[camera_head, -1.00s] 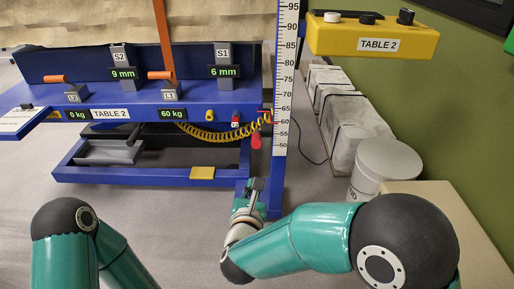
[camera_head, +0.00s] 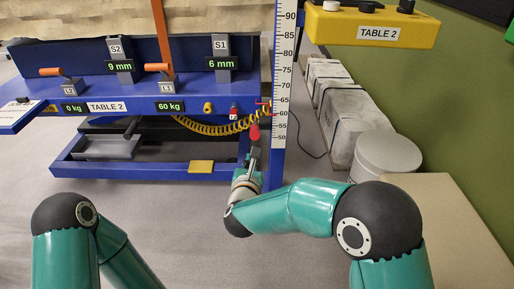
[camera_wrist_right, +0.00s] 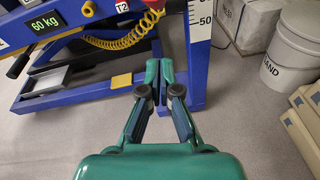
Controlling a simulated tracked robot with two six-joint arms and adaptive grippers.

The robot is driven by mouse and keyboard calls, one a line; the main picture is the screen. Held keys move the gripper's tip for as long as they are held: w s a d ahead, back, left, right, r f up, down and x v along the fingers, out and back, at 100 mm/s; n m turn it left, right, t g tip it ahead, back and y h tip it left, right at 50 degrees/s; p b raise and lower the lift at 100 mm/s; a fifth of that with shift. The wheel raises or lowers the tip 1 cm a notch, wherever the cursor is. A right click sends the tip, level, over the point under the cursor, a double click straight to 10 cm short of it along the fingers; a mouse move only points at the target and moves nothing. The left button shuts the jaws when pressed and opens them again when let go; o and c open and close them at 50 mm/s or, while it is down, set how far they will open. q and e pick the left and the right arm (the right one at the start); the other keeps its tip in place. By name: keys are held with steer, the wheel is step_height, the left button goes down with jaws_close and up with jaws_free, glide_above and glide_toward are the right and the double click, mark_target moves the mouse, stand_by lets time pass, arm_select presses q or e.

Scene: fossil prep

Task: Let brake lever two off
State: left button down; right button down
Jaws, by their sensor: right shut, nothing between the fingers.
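The blue lift table labelled TABLE 2 (camera_head: 130,105) stands ahead. Two levers with orange handles sit on its top: one beside the plate that looks like L2 (camera_head: 51,72), at the left, and one beside plate L1 (camera_head: 157,67), at the middle. Both handles lie about level. The display below the left lever reads 0 kg, and the one below L1 reads 60 kg. My right gripper (camera_head: 253,158) is low in front of the table's right end, far right of both levers. It is shut and empty in the right wrist view (camera_wrist_right: 161,90). My left gripper is out of view.
A red bulb-shaped piece (camera_head: 254,132) hangs close to my right gripper, by a coiled yellow hose (camera_head: 215,129). A ruled post (camera_head: 282,80) rises at the table's right end. Wrapped blocks and a bucket (camera_head: 388,152) stand right. The grey floor in front is clear.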

steer(key=shift+w+d+r, duration=0.25)
steer(key=shift+w+r, duration=0.55)
steer(key=shift+r, duration=0.05)
steer(key=shift+w+d+r, duration=0.2)
steer(key=shift+w+r, duration=0.55)
steer(key=shift+r, duration=0.05)
